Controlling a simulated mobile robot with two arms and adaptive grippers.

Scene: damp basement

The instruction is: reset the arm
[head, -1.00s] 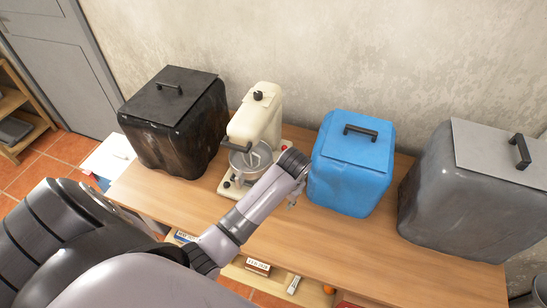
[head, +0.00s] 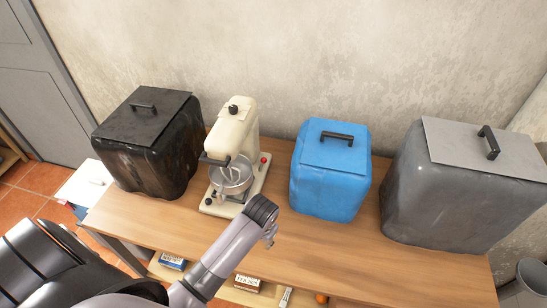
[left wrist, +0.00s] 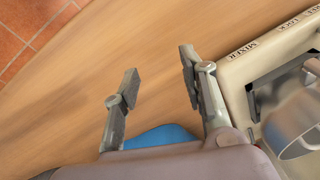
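My left arm (head: 225,250) reaches in from the lower left in the head view. My left gripper (head: 270,234) is over the wooden table, in front of the gap between the cream stand mixer (head: 235,130) and the blue box. In the left wrist view the two fingers of this gripper (left wrist: 158,76) are spread apart with only bare tabletop between them, so it is open and empty. The mixer base (left wrist: 240,72) and its metal bowl (left wrist: 298,122) lie just right of the fingers there. My right gripper is in no view.
A black lidded box (head: 150,145), a blue lidded box (head: 331,170) and a grey lidded box (head: 460,195) stand along the wall on the table (head: 330,250). The front of the tabletop is clear. Small boxes (head: 172,261) sit on a shelf below.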

